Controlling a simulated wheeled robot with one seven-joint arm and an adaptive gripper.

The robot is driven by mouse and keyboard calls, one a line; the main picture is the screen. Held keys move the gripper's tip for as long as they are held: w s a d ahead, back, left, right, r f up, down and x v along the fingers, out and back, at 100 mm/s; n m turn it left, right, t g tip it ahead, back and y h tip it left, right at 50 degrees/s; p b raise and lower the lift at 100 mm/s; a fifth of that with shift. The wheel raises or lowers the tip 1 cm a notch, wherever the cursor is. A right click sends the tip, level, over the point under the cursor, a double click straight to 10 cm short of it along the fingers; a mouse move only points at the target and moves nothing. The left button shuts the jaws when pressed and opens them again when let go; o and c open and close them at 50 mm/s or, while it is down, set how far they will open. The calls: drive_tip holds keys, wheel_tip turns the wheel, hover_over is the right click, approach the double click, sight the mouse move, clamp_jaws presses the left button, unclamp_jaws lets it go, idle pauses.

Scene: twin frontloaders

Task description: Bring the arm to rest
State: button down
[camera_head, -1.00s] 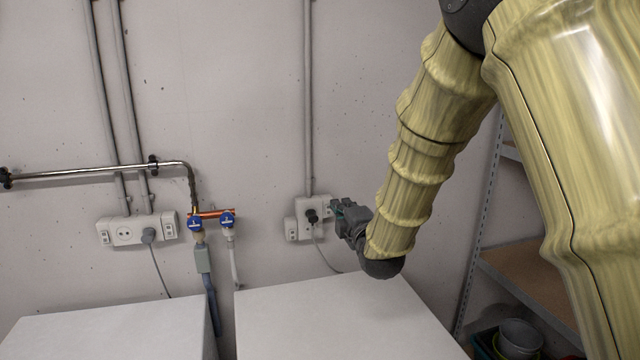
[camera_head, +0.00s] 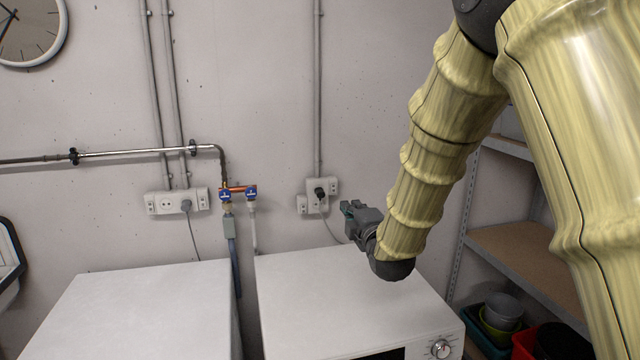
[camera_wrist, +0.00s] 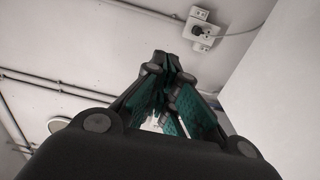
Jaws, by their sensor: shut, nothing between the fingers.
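My arm, in a yellowish cover, reaches down from the upper right in the head view. My gripper (camera_head: 348,211) is at its end, above the back part of the right white machine (camera_head: 300,285), pointing toward the wall and left. In the wrist view my gripper (camera_wrist: 172,62) shows dark links and green pads, with the fingertips together. Nothing is held between the fingers.
A second white machine (camera_head: 140,305) stands to the left. Shelves (camera_head: 520,255) with buckets (camera_head: 503,310) stand at the right. A socket (camera_head: 318,196) with a plug, pipes and blue valves (camera_head: 238,194) are on the wall behind.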

drive_tip(key=s+d+f+m+g+h+b, duration=0.1)
drive_tip(key=s+d+f+m+g, duration=0.15)
drive_tip(key=f, duration=0.95)
drive_tip(key=s+d+f+m+g+h+b, duration=0.1)
drive_tip(key=s+d+f+m+g+b, duration=0.15)
drive_tip(key=f, duration=0.95)
drive_tip(key=s+d+f+m+g+h+b, duration=0.1)
drive_tip(key=s+d+f+m, duration=0.15)
drive_tip(key=s+f, duration=0.5)
drive_tip(key=s+d+f+m+g, duration=0.1)
drive_tip(key=s+f+m+g, duration=0.2)
drive_tip(key=f, duration=0.8)
drive_tip(key=s+d+f+m+g+b, duration=0.1)
drive_tip(key=s+d+f+m+g, duration=0.1)
drive_tip(key=s+f, duration=0.6)
drive_tip(key=s+d+f+m+g+h+b, duration=0.1)
drive_tip(key=s+f+m, duration=0.4)
drive_tip(key=s, duration=1.2)
drive_tip(key=s+d+f+m+g+b, duration=0.3)
drive_tip(key=s+f+g, duration=0.2)
drive_tip(key=s+f, duration=0.6)
drive_tip(key=s, duration=0.2)
drive_tip(key=shift+s+d+f+m+g, duration=0.15)
drive_tip(key=shift+s+f+m+g, duration=0.05)
drive_tip(key=shift+s+m+g, duration=0.15)
